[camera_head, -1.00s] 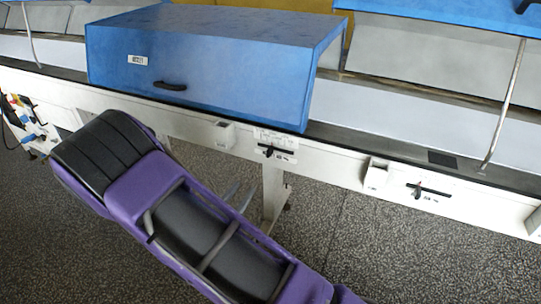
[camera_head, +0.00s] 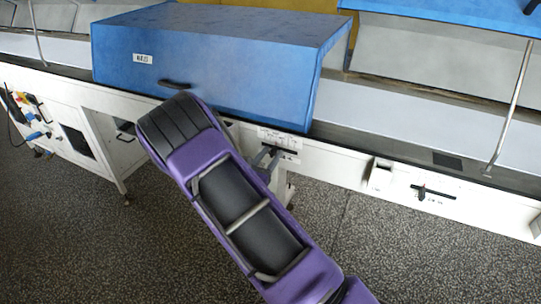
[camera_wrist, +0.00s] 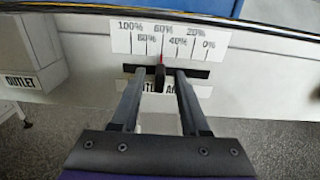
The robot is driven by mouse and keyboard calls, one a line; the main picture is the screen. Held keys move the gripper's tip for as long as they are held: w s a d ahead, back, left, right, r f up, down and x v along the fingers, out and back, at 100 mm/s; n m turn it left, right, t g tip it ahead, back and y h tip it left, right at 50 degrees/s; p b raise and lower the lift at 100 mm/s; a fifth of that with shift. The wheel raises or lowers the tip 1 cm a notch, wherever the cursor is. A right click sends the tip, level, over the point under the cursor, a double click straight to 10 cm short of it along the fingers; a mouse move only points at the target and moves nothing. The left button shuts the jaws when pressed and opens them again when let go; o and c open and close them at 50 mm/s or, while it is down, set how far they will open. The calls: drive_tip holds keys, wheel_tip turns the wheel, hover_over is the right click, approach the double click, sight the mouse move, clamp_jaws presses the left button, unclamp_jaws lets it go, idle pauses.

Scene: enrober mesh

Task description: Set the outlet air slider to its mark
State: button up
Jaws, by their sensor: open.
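The outlet air slider is a black knob (camera_wrist: 160,77) in a dark horizontal slot (camera_wrist: 202,72) on the white panel. Above it a white scale plate (camera_wrist: 187,40) reads from 100% at left to 0% at right. The knob stands under about 60%. A thin red line shows just above it; I cannot tell whether it is on the knob or the plate. My gripper (camera_wrist: 159,74) is open, one finger on each side of the knob, with gaps visible. The label below the slot is partly hidden by the fingers. In the head view, my gripper (camera_head: 265,158) reaches the scale plate (camera_head: 272,134).
A blue hood (camera_head: 205,65) with a black handle stands above the panel. Another slider (camera_head: 432,192) sits farther right on the same rail. A box labelled OUTLET (camera_wrist: 33,82) juts out left of the slot. A metal rod (camera_head: 508,110) rises at right.

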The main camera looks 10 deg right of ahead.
drive_tip(key=shift+c, duration=0.2)
clamp_jaws()
idle(1.3)
